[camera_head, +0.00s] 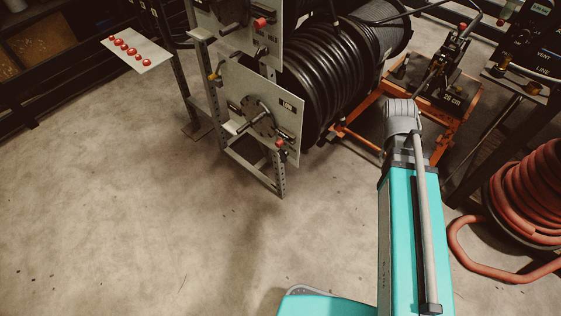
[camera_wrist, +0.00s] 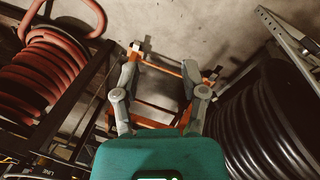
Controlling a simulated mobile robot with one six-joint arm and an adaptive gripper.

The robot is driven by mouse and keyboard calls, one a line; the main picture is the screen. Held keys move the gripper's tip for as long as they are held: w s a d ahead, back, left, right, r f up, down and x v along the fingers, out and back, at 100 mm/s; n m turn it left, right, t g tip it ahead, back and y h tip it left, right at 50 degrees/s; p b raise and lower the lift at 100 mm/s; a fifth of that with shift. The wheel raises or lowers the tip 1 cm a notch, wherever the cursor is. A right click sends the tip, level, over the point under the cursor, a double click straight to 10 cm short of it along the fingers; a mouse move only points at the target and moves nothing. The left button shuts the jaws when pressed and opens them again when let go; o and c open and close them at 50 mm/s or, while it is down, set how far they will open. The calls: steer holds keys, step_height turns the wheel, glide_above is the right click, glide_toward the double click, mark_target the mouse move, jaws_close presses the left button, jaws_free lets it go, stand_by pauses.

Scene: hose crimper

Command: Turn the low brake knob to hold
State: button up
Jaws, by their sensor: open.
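The lower pale reel plate (camera_head: 236,98) carries a round dark hub with a crank-like bar and a small dark label. A red knob (camera_head: 280,143) sits at the plate's lower right edge; it looks like the low brake knob, but its setting is too small to read. A brass-coloured knob (camera_head: 213,76) is at the plate's left edge. My gripper (camera_wrist: 162,62) is open and empty in the wrist view, its fingers spread over the orange frame. It is well to the right of the plate, apart from the knob. My arm hides it in the head view.
A black hose reel (camera_head: 335,75) stands behind the plate. An orange stand (camera_head: 455,118) with a press is to the right. A red hose coil (camera_head: 530,190) is at far right. An upper plate (camera_head: 245,25) has another red knob (camera_head: 262,22). The floor at left is clear.

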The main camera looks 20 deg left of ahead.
steer(key=w+a+f+t+h+b, duration=0.25)
steer(key=w+a+f+b, duration=0.25)
steer(key=a+f+b, duration=0.55)
steer(key=t+h+b, duration=0.3)
steer(key=t+b, duration=0.6)
steer(key=b, duration=1.9)
glide_toward(282, 155)
steer(key=s+a, duration=0.2)
steer(key=a, duration=0.1)
steer(key=shift+s+d+r, duration=0.15)
steer(key=shift+s+r, duration=0.05)
steer(key=shift+r, duration=0.1)
steer(key=b+x, duration=0.4)
steer(key=x, duration=1)
steer(key=shift+s+b, duration=0.15)
steer(key=shift+b, duration=0.25)
steer(key=shift+d, duration=0.1)
jaws_close()
